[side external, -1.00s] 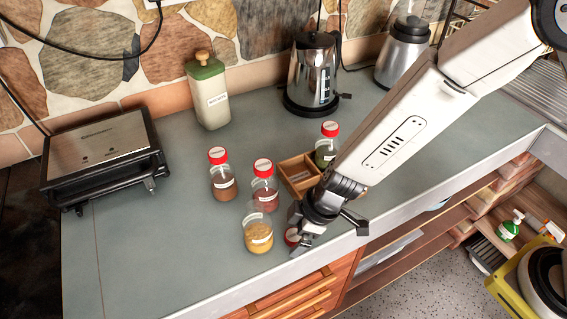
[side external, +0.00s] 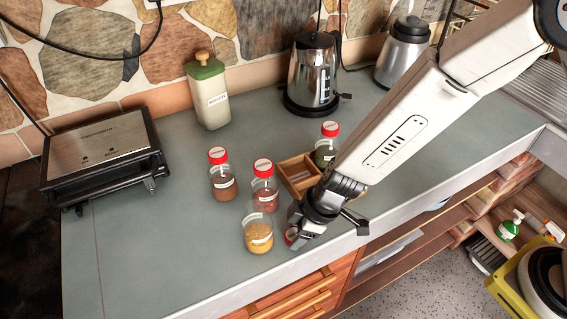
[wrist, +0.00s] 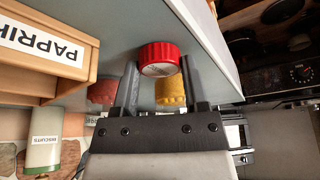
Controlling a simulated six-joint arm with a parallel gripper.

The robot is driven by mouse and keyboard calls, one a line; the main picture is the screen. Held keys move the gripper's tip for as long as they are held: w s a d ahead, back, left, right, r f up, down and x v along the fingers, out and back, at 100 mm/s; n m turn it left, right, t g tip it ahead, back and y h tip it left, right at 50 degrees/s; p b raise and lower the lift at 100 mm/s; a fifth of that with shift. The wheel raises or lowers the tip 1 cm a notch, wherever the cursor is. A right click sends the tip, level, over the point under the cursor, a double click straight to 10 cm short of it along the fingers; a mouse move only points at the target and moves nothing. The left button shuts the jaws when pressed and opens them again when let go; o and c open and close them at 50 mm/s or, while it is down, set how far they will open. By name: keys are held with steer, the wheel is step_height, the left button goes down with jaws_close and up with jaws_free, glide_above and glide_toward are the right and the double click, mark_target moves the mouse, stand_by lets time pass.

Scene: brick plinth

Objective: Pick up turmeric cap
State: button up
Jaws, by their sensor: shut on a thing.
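The red turmeric cap (wrist: 158,58) is between my gripper's fingertips (wrist: 159,72) in the wrist view, close to the worktop. My gripper (side external: 297,238) is shut on it. In the side view only a small red part of the cap (side external: 290,237) shows; the fingers hide the rest. The jar of yellow powder (side external: 258,235) stands upright and open, just left of my gripper. Its label is too small to read. Its yellow contents (wrist: 170,90) show behind the right finger in the wrist view.
Two red-capped jars (side external: 222,176) (side external: 264,187) stand behind the open jar. A wooden rack (side external: 297,174) and a green-filled jar (side external: 327,146) are behind my gripper. A grill (side external: 103,154), biscuit canister (side external: 208,95) and kettle (side external: 312,72) stand farther back. The left front worktop is clear.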

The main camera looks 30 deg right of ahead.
mark_target(294, 235)
steer(key=shift+r, duration=0.15)
step_height(294, 235, up, 10)
steer(key=shift+f, duration=0.2)
stand_by(0.8)
stand_by(0.5)
steer(key=w+a+r, duration=0.2)
steer(key=a+r, duration=0.4)
steer(key=r, duration=0.3)
steer(key=shift+w+a+r+n, duration=0.2)
steer(key=shift+a+r+n, duration=0.1)
steer(key=shift+n, duration=0.1)
steer(key=shift+f, duration=0.3)
steer(key=shift+f, duration=3)
steer(key=shift+f, duration=0.15)
